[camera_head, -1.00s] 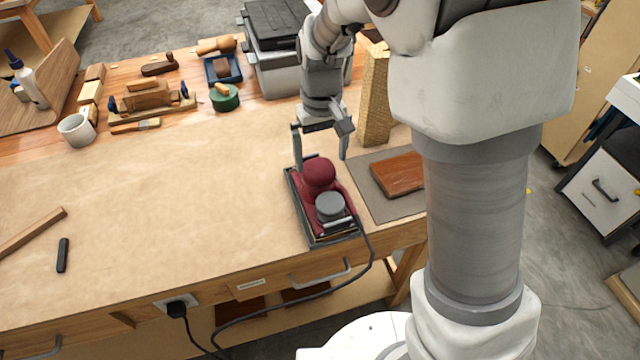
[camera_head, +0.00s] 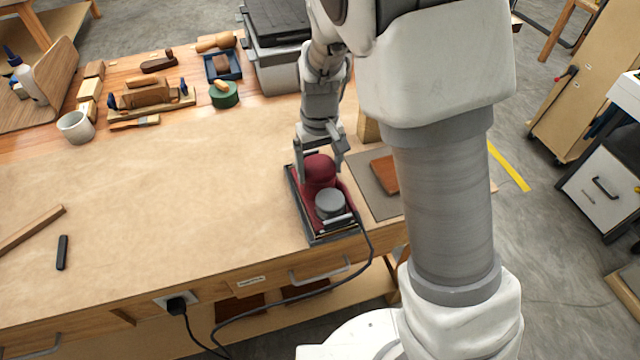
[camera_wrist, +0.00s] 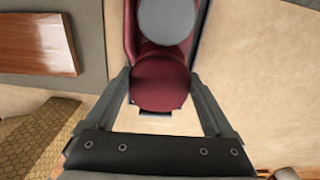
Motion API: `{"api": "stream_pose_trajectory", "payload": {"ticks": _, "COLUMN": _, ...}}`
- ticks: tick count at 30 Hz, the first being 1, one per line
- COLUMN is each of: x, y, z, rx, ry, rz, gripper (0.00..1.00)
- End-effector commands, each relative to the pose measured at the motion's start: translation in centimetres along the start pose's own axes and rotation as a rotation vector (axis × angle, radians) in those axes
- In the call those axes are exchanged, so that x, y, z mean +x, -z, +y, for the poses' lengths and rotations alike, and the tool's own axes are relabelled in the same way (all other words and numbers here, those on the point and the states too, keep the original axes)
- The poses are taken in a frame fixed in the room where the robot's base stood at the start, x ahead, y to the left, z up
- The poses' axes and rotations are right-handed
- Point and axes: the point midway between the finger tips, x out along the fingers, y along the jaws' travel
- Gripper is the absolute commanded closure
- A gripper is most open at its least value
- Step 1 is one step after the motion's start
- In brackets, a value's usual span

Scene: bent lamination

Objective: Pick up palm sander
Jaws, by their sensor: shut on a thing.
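The palm sander (camera_head: 320,171) is dark red with a round red knob and a grey round cap. It sits in a dark shallow tray (camera_head: 311,236) near the front edge of the bench. A cord runs from it over the edge. My gripper (camera_head: 320,165) is lowered over the sander's far end and is shut on its red knob. In the wrist view the sander's red knob (camera_wrist: 160,85) lies between the two fingers, one on each side. The sander is still in the tray; I cannot tell any gap under it.
A grey mat with a reddish-brown wooden block (camera_head: 385,173) lies just right of the tray; it also shows in the wrist view (camera_wrist: 38,43). A toolbox (camera_head: 275,65) stands behind. A black marker-like piece (camera_head: 62,252) lies at left. The bench middle is clear.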

Motion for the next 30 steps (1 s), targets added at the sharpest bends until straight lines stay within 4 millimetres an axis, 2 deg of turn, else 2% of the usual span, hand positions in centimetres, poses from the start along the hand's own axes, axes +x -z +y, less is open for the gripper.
{"api": "stream_pose_trajectory", "payload": {"ticks": 1, "x": 0.0, "y": 0.0, "z": 0.0, "rx": 0.000, "ry": 0.000, "rz": 0.001, "gripper": 0.72}}
{"api": "stream_pose_trajectory", "payload": {"ticks": 6, "x": -0.1, "y": 0.0, "z": 0.0, "rx": 0.000, "ry": 0.000, "rz": 0.001, "gripper": 1.00}}
{"api": "stream_pose_trajectory", "payload": {"ticks": 17, "x": -0.9, "y": 0.2, "z": 0.0, "rx": -0.001, "ry": 0.000, "rz": 0.008, "gripper": 1.00}}
{"api": "stream_pose_trajectory", "payload": {"ticks": 26, "x": -4.5, "y": 0.2, "z": 0.0, "rx": 0.000, "ry": 0.001, "rz": 0.008, "gripper": 1.00}}
{"api": "stream_pose_trajectory", "payload": {"ticks": 30, "x": -5.2, "y": -1.2, "z": 0.6, "rx": 0.001, "ry": 0.001, "rz": 0.007, "gripper": 1.00}}
